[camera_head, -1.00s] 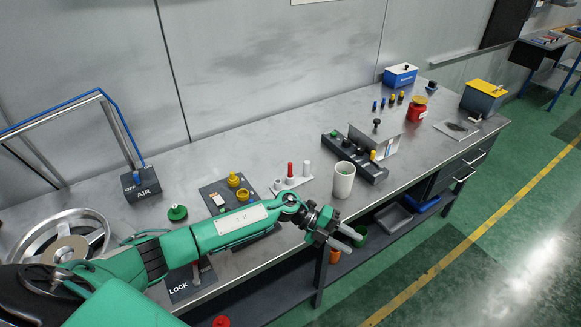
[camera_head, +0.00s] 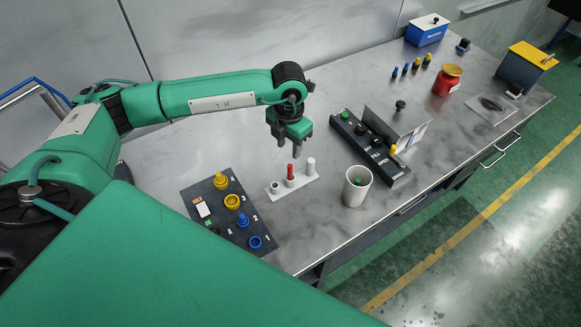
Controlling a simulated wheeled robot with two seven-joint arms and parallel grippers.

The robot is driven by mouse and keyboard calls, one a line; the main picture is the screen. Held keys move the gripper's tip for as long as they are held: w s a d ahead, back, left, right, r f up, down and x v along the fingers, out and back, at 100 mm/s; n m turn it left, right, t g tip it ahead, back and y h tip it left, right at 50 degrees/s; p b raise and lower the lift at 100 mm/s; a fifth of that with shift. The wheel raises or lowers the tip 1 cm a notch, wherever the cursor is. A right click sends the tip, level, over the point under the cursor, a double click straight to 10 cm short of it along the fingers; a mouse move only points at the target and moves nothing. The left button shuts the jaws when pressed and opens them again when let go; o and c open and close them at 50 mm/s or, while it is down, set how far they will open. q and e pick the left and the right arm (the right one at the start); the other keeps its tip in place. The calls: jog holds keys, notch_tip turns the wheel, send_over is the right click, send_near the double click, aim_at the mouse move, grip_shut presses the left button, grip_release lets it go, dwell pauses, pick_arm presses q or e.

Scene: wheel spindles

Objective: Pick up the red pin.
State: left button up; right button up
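The red pin (camera_head: 290,171) stands upright in a small white holder (camera_head: 277,190) near the middle of the grey bench. A white pin (camera_head: 310,165) stands to its right, and a low white socket is at the holder's left end. My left gripper (camera_head: 296,146) points down just above the red pin, with its fingers apart and nothing between them. It looks clear of the pin, though the exact gap is hard to tell. My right gripper is not in view.
A dark numbered panel (camera_head: 215,205) with yellow and blue parts lies to the left. A black button strip (camera_head: 368,150) and a red jar (camera_head: 447,80) are farther right.

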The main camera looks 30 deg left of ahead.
aim_at(290, 165)
pick_arm(q)
notch_tip(290, 165, down, 5)
jog(key=shift+s+r+p, duration=0.1)
jog(key=shift+p, duration=0.7)
notch_tip(290, 165, down, 2)
jog(key=shift+d+f+p, duration=0.1)
jog(key=shift+f+p, duration=0.05)
jog(key=shift+p, duration=0.5)
notch_tip(290, 165, down, 4)
jog(key=shift+p, duration=1.2)
jog(key=shift+w+f, duration=0.2)
jog(key=shift+f, duration=0.05)
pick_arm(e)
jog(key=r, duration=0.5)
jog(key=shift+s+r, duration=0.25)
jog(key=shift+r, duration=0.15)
pick_arm(q)
jog(key=shift+c, duration=0.6)
grip_shut()
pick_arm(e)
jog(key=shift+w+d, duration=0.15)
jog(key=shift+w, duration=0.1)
